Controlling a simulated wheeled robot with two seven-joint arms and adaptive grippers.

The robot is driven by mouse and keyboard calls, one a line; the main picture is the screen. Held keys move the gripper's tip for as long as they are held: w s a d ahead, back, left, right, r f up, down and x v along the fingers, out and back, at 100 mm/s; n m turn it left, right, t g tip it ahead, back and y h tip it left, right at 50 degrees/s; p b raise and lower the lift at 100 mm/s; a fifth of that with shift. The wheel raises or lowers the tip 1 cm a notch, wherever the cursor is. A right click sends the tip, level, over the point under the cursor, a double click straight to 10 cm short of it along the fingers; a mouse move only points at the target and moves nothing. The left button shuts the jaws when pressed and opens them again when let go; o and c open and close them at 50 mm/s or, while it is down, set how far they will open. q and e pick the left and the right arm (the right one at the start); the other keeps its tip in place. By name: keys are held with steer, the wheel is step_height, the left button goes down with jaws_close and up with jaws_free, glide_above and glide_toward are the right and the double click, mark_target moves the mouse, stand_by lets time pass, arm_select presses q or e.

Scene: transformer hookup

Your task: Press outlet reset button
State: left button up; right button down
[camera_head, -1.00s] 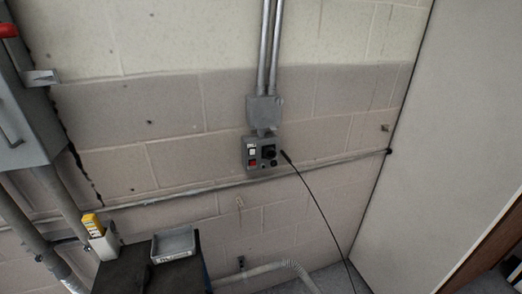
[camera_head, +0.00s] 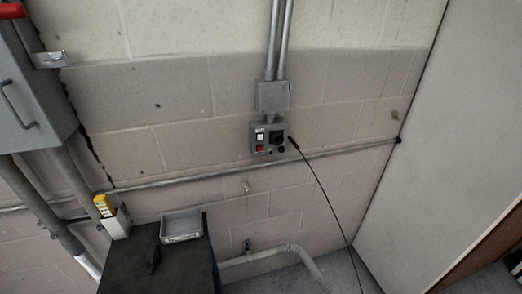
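The outlet box (camera_head: 268,139) is a small grey panel on the block wall, near the middle of the head view. On its left side it has a white button (camera_head: 260,136) above a red button (camera_head: 260,148). A dark round socket or knob (camera_head: 277,137) is on its right side, with a small dark round part below it. Which part is the reset button cannot be read at this size. A black cable (camera_head: 318,178) runs from beside the box down to the floor. Neither of my grippers shows in the view.
A dark-topped cart (camera_head: 180,265) stands at lower left, bearing a grey tray (camera_head: 181,225), a yellow-and-white item (camera_head: 112,215) and a small dark object (camera_head: 153,260). A grey cabinet (camera_head: 35,100) hangs at left. A pale panel (camera_head: 440,150) fills the right. Floor below the box shows pipes.

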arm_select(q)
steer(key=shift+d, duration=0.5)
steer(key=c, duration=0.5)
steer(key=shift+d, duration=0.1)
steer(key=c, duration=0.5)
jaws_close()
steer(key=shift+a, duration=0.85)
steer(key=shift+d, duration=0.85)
